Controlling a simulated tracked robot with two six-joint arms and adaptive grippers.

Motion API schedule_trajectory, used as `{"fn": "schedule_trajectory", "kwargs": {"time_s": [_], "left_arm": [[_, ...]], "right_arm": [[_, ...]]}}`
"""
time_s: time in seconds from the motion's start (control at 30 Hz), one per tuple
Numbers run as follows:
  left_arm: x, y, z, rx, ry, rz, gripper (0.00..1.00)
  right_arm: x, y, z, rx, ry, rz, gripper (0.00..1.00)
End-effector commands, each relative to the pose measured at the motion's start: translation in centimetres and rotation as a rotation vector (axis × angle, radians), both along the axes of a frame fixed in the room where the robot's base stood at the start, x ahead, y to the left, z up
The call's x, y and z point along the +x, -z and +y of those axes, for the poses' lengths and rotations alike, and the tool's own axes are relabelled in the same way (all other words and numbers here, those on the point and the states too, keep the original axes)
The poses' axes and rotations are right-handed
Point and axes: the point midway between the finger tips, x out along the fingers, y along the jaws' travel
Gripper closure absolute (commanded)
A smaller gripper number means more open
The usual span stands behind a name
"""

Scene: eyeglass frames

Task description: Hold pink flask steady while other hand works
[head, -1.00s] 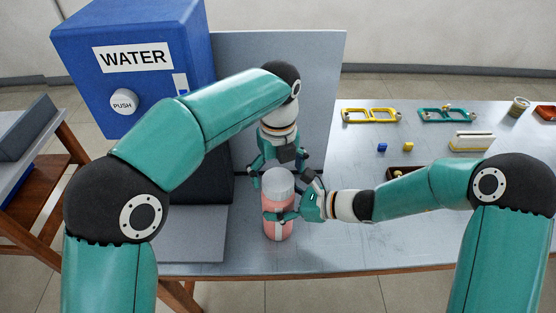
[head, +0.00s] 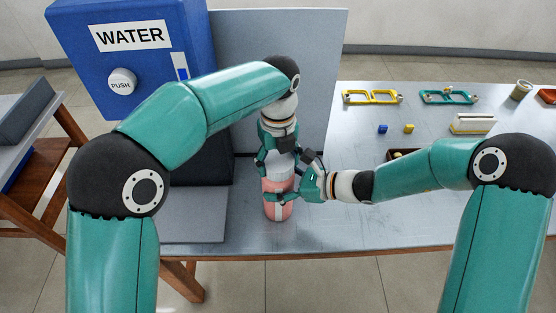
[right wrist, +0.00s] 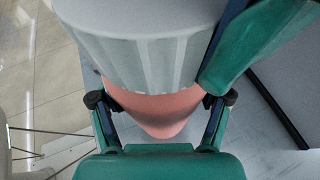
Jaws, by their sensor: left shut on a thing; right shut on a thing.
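The pink flask (head: 279,211) with a grey-white ribbed lid (head: 280,181) stands upright on the table. My right gripper (head: 279,196) is shut around the pink body from the right side. In the right wrist view the pink body (right wrist: 160,112) sits between both fingertips, below the large grey lid (right wrist: 145,50). My left gripper (head: 279,168) comes down from above and is shut on the lid. Part of one of its green fingers shows at the right in the right wrist view (right wrist: 255,45). The fingers hide part of the lid and body.
A blue WATER dispenser (head: 75,65) with a push button stands at the left, beside a grey panel (head: 240,60). Yellow glasses frames (head: 372,97), teal glasses frames (head: 449,97), small blue and yellow blocks, a white holder (head: 472,124) and a cup (head: 521,90) lie at the right.

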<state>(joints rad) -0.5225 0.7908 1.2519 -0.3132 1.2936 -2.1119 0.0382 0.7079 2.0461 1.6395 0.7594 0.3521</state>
Motion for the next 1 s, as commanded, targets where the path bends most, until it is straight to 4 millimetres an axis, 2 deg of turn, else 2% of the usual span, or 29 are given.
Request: {"fn": "schedule_trajectory", "kwargs": {"time_s": [0.17, 0.27, 1.0], "left_arm": [[-0.01, -0.01, -0.01, 0.000, -0.078, 0.000, 0.71], [-0.01, -0.03, -0.01, 0.000, -0.233, 0.000, 0.71], [0.02, -0.15, -0.09, 0.001, -1.843, 0.000, 0.71]], "right_arm": [[0.00, -0.03, 0.01, 0.001, 0.000, 0.000, 1.00], [0.00, -0.03, 0.01, 0.001, 0.000, 0.000, 1.00], [-0.03, -0.03, 0.05, 0.001, -0.003, -0.001, 1.00]]}}
